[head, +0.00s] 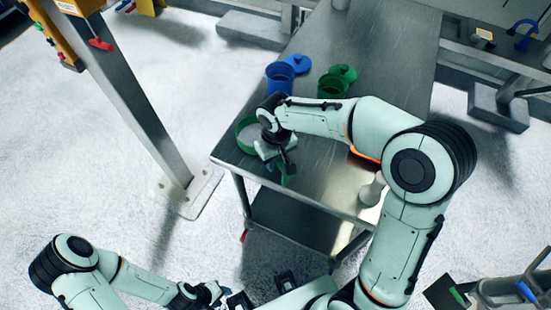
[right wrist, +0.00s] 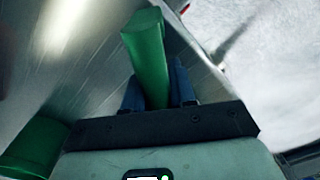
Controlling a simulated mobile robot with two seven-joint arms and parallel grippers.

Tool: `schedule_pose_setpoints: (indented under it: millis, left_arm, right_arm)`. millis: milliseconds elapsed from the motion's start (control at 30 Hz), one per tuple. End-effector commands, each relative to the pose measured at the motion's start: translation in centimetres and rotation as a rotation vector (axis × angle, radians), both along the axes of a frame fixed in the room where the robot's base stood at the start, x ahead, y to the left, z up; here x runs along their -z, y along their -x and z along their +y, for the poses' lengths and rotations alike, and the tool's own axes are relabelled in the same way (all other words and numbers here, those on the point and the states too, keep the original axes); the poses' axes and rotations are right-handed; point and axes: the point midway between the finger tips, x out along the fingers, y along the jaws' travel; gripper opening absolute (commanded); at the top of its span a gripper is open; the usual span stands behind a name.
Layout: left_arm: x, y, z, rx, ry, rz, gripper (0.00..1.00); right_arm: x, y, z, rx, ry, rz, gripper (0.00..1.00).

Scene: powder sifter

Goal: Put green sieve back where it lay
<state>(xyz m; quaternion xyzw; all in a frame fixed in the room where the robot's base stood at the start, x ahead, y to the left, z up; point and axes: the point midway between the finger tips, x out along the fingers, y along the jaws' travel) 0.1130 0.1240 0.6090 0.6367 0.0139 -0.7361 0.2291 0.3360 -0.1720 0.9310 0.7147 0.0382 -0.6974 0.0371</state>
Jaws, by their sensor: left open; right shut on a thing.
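The green sieve (head: 242,144) is a round green ring with a pale inside, at the near left corner of the metal table. My right gripper (head: 283,166) is shut on a green handle, which I take as the sieve's. In the right wrist view this handle (right wrist: 147,60) stands between the fingers of the right gripper (right wrist: 158,95). A round green wall, likely the sieve, shows at lower left (right wrist: 35,148). Whether it touches the table is unclear. My left gripper (head: 219,291) is open and empty, low in the head view, away from the table.
On the metal table (head: 395,45), a blue container (head: 279,79) and blue lid (head: 297,62) stand behind my right arm, beside a green container (head: 328,86) and green lid (head: 343,72). A whitish vessel (head: 372,191) stands near the front edge.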

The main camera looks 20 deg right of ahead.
Motion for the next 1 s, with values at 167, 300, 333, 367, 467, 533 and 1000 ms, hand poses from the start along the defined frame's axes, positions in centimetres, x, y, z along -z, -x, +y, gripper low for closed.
schedule_pose_setpoints:
  millis: [167,300,333,367,467,533,1000]
  left_arm:
    - [0.1,0.1,0.0,0.000,0.000,0.001,0.43]
    - [0.3,0.2,0.0,0.000,0.000,0.002,0.43]
    - [0.4,0.2,0.0,0.000,0.000,0.002,0.43]
    - [0.4,0.2,0.0,0.000,0.000,0.002,0.43]
    - [0.6,0.3,0.0,0.000,0.000,0.003,0.43]
    - [0.7,0.4,0.0,-0.001,0.000,0.005,0.43]
    - [1.0,0.5,0.0,0.000,0.000,0.006,0.43]
  right_arm:
    - [0.1,0.0,0.0,0.000,0.000,0.000,0.00]
    - [0.4,0.0,0.0,0.000,0.000,0.000,0.00]
    - [0.5,0.0,0.0,0.000,0.000,0.000,0.00]
    - [0.6,0.0,0.0,0.000,0.000,0.000,0.00]
    - [0.8,0.0,0.0,0.000,0.000,0.001,0.00]
    - [0.9,0.0,0.0,0.000,0.000,0.001,0.00]
    - [1.3,0.0,0.0,0.000,0.000,0.000,0.55]
